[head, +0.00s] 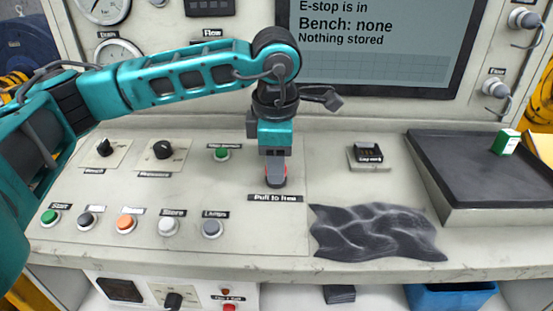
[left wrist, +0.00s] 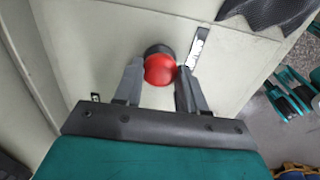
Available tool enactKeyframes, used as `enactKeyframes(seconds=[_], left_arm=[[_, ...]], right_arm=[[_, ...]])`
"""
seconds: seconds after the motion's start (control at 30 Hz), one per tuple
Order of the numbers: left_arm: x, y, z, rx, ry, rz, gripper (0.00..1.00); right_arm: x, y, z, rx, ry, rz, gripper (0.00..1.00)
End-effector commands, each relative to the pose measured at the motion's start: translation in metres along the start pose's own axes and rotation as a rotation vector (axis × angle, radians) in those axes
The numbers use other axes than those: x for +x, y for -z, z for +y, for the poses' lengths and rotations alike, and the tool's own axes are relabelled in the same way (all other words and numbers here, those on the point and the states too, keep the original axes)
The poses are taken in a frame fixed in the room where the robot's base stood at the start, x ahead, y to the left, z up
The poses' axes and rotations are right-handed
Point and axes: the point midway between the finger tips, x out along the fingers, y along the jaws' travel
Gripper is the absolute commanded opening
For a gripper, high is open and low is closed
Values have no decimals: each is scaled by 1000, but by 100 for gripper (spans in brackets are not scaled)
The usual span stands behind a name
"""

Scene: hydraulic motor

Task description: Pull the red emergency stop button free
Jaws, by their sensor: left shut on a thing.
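The red emergency stop button (left wrist: 160,70) sits on its dark round base on the sloped console panel, seen in the left wrist view. My left gripper (left wrist: 158,84) has one finger on each side of the red cap and is shut on it. In the head view my left gripper (head: 276,178) points down at the button, just above the "Pull to" label (head: 274,198). There the gripper hides most of the button. The screen (head: 375,35) reads "E-stop is in", "Bench: none" and "Nothing stored". My right gripper is in neither view.
A row of buttons, including a green one (head: 50,217) and an orange one (head: 126,223), lies left of the gripper. Two dark knobs (head: 162,150) sit behind them. A crumpled dark cloth (head: 375,233) lies to the right, near a black tray (head: 470,178) with a small green-white box (head: 506,142).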

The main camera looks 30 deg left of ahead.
Motion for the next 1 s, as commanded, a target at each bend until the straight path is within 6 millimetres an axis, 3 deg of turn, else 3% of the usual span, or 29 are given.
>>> enactKeyframes(seconds=[0.47,0.5,0.77,1.0], left_arm=[[-14,0,1,1,-4,-2,0],[-14,0,1,0,-4,-2,41],[-13,0,0,1,-2,-1,66],[-13,0,0,1,-1,-1,67]], right_arm=[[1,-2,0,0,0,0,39],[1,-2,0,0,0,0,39],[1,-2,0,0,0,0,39],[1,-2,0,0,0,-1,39]])
